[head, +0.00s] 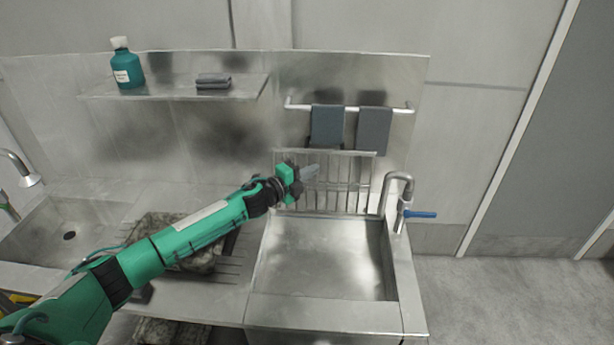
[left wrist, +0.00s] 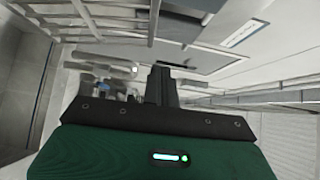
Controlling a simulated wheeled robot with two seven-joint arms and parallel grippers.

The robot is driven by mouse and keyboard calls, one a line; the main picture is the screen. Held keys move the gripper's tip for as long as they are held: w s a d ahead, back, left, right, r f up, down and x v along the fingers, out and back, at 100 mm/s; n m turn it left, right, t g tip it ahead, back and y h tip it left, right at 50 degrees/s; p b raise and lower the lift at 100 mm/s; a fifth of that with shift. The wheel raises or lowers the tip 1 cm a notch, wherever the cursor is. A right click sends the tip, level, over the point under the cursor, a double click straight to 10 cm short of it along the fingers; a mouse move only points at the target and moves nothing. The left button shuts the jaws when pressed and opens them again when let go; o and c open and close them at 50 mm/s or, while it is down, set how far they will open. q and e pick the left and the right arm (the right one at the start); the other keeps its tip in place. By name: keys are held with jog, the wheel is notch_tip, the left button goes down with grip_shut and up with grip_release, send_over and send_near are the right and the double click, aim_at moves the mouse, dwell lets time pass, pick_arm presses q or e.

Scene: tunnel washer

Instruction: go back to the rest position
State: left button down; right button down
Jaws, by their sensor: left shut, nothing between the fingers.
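My left arm reaches in from the lower left in the head view. My left gripper (head: 308,173) is above the back left part of the right-hand basin, in front of the upright metal rack (head: 340,192). It is shut with nothing held. The left wrist view also shows the gripper (left wrist: 161,84), its fingers together and pointing away over a blurred, tilted background. My right gripper is in neither view.
A square steel basin (head: 325,262) has a tap (head: 399,190) with a blue lever (head: 420,214) at its right. Two grey towels (head: 327,125) hang on a rail behind. A shelf (head: 180,88) holds a teal bottle (head: 126,66) and folded cloth (head: 213,80). Another sink (head: 85,222) is at left.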

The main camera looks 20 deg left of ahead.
pick_arm(q)
jog(key=s+d+f+n+g+y, duration=0.1)
jog(key=s+d+f+n+y, duration=0.2)
jog(key=s+f+n, duration=0.45)
jog(key=s+d+f+n+g+y, duration=0.1)
jog(key=s+d+f+n+y, duration=0.3)
jog(key=s, duration=0.6)
jog(key=s+a+f+n+g, duration=0.1)
jog(key=s+n+g, duration=0.2)
jog(key=s, duration=0.8)
jog(key=s+a+f+n+g+y, duration=0.15)
jog(key=s+n+g, duration=0.25)
jog(key=s, duration=0.6)
jog(key=s+a+f+n+g, duration=0.2)
jog(key=s+n+g, duration=0.1)
jog(key=s, duration=0.8)
notch_tip(320, 180, down, 32)
jog(key=r+g, duration=0.1)
jog(key=s+a+f+g, duration=0.1)
jog(key=s+a+f, duration=0.2)
jog(key=s+f, duration=1.6)
jog(key=shift+f+g, duration=0.15)
jog(key=shift+g, duration=0.15)
